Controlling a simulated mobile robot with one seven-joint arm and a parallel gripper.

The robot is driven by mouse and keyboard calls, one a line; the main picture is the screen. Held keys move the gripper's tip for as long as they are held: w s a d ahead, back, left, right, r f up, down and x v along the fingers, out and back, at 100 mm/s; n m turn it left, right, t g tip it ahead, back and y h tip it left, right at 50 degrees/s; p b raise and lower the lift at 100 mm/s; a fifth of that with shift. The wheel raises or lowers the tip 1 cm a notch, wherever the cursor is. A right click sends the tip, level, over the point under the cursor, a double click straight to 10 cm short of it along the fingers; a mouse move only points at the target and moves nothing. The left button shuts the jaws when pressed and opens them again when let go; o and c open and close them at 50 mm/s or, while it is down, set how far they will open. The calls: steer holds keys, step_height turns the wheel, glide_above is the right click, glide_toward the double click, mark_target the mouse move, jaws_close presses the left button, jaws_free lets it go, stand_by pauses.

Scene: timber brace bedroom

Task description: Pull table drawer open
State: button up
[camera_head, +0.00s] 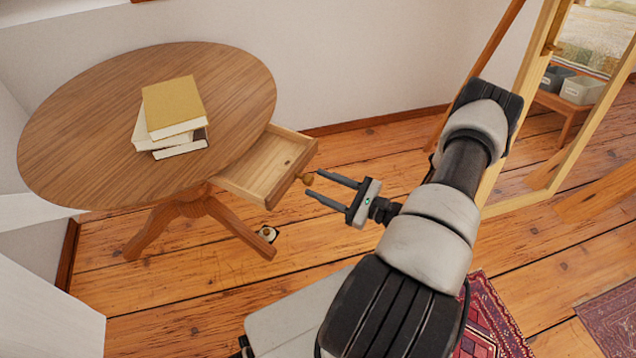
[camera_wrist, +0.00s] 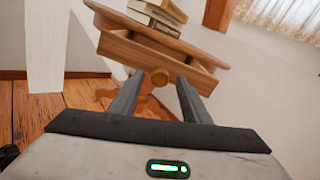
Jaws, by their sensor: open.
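The round wooden table (camera_head: 85,110) stands at the left in the head view. Its drawer (camera_head: 268,168) is pulled out on the right side, and its bare inside shows. A round knob (camera_head: 308,179) sits on the drawer's front. My gripper (camera_head: 315,185) is open, with its fingertips close to the knob in the head view. In the wrist view the drawer (camera_wrist: 190,68) is straight ahead and the knob (camera_wrist: 160,77) shows between and beyond the two fingers (camera_wrist: 158,88). I cannot tell whether the fingers touch the knob.
A stack of books (camera_head: 172,112) lies on the tabletop. A wooden-framed mirror (camera_head: 530,150) stands at the right. A patterned red rug (camera_head: 490,320) lies at the lower right. Floor right of the drawer is clear.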

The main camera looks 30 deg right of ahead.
steer(key=v, duration=1.6)
steer(key=shift+p, duration=0.35)
